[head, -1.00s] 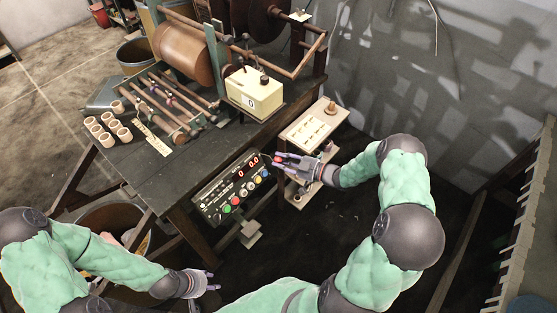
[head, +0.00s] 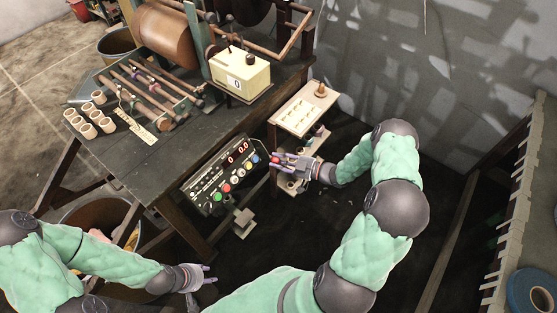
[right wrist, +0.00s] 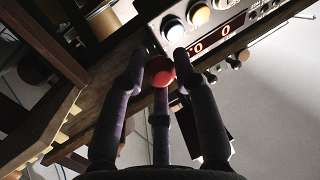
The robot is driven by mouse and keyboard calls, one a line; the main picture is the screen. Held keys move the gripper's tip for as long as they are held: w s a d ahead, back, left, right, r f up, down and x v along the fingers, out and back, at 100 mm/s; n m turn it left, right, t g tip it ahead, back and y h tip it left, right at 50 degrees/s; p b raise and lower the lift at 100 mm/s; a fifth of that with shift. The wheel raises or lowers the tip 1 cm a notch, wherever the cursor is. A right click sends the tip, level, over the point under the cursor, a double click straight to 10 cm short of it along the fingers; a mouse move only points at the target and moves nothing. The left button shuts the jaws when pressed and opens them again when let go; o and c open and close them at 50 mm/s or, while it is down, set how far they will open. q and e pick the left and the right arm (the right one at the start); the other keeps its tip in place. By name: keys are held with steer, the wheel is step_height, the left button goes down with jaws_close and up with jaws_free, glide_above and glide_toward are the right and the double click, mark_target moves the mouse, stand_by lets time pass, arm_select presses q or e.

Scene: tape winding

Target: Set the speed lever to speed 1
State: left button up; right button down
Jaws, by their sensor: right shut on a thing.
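The speed lever shows as a red ball knob (right wrist: 158,71) in the right wrist view, between my right gripper's fingers. In the head view the red knob (head: 276,160) is a small spot at the right end of the control panel (head: 219,177). My right gripper (head: 279,161) is shut on the knob; its dark fingers also show in the right wrist view (right wrist: 157,75). The lever's shaft and any speed marks are hidden or too small to read. My left gripper (head: 209,276) is open and empty, low at left, away from the panel.
The panel has coloured buttons and a red display reading zeros. A wooden table (head: 150,165) bears a winding machine, a cream box (head: 240,77) marked 0 and several cardboard rings. A small stand (head: 305,110) is behind my right gripper. A blue tape roll (head: 530,291) lies at lower right.

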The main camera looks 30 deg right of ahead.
steer(key=shift+s+a+f, duration=0.15)
steer(key=shift+s+f, duration=0.05)
steer(key=shift+f, duration=0.45)
steer(key=c, duration=1.1)
jaws_free()
steer(key=shift+o, duration=0.8)
steer(key=shift+w+f, duration=0.1)
steer(key=shift+w, duration=0.05)
steer(key=shift+r, duration=0.2)
steer(key=shift+d, duration=0.2)
steer(key=v, duration=1.2)
steer(key=shift+w+a, duration=0.1)
steer(key=shift+w, duration=0.05)
